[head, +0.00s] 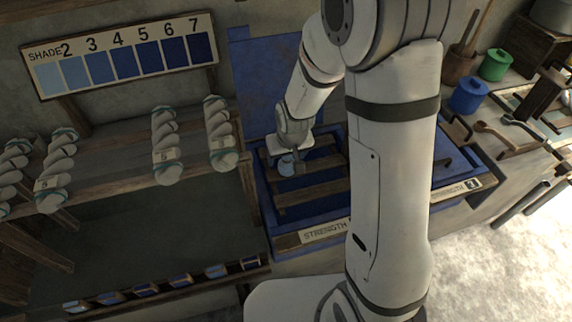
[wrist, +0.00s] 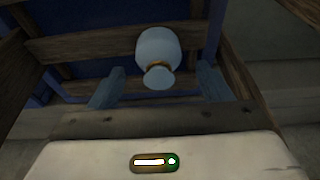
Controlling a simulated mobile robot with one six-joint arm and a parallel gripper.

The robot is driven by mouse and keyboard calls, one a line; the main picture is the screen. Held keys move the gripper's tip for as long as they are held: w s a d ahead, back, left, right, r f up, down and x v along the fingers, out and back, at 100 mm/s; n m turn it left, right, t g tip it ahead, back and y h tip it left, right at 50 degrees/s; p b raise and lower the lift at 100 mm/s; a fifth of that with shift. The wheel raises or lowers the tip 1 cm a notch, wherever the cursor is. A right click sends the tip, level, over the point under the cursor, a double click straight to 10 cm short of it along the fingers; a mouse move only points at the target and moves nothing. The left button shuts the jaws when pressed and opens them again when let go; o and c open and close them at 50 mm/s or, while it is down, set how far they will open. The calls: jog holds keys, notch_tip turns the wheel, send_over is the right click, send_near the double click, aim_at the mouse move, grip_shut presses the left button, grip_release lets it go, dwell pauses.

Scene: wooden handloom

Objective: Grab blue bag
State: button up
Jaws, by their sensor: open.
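A small pale-blue bag (wrist: 158,48) with a tan tie around its neck shows in the wrist view, over wooden slats. In the head view the bag (head: 286,167) is partly hidden by my gripper, above the slatted rack in the blue vat. My gripper (wrist: 159,86) is open, with one finger on each side of the bag's neck end. In the head view my gripper (head: 289,152) points down at the bag. I cannot tell whether either finger touches it.
The blue vat (head: 262,212) has a wooden slatted rack (head: 318,190) inside and a raised blue lid (head: 262,85) behind. Twisted white skeins (head: 165,145) hang at left under a shade chart (head: 125,60). Blue (head: 468,95) and green (head: 495,65) pots stand at right.

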jog(key=shift+x, duration=1.4)
jog(key=c, duration=1.1)
jog(key=shift+r, duration=0.15)
jog(key=shift+c, duration=0.2)
